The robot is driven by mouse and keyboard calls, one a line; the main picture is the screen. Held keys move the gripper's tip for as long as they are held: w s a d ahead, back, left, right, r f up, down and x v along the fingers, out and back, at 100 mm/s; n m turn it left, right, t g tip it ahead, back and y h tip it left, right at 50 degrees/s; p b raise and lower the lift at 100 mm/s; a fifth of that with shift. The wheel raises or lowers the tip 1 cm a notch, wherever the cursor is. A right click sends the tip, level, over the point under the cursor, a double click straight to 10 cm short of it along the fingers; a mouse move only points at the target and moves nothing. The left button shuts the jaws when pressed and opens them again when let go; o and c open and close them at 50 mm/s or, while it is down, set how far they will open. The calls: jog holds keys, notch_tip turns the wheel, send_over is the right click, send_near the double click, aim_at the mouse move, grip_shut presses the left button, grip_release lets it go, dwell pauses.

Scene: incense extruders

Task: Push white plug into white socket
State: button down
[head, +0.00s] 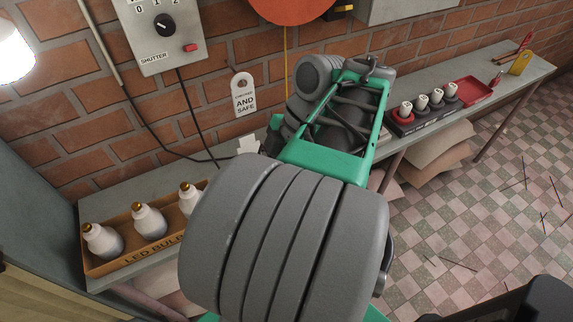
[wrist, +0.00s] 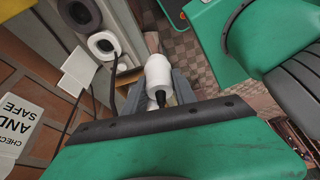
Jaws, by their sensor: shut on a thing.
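In the wrist view my gripper (wrist: 157,82) is shut on the white plug (wrist: 157,70), a rounded white body with a black cable end towards me. A white ring-shaped piece with a dark centre, which looks like the white socket (wrist: 94,40), is up and left of the plug. The plug and this ring are apart in the picture. A dark cable crosses the ring's lower edge. The plug's far end is hard to make out. In the head view my own arm hides the gripper, plug and socket.
A dark grey ring (wrist: 78,14) sits beside the white one. A white plate (wrist: 78,68) and a safety tag (wrist: 20,122) are at left. In the head view, a box of LED bulbs (head: 118,262), a dark rack with white pieces (head: 432,117) and a red tray (head: 474,91) line the bench.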

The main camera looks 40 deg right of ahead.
jog(key=w+a+f+n, duration=0.2)
jog(key=w+a+f, duration=0.1)
jog(key=w, duration=0.1)
jog(key=w+d+m, duration=0.4)
jog(key=w+d, duration=0.3)
jog(key=w, duration=0.1)
jog(key=shift+s+f+b, duration=0.15)
jog(key=shift+f+b, duration=1)
jog(key=shift+f, duration=0.4)
jog(key=shift+s+f+b, duration=0.15)
jog(key=shift+f+b, duration=0.95)
jog(key=shift+f, duration=0.4)
jog(key=shift+f+b, duration=1.45)
jog(key=shift+b, duration=0.05)
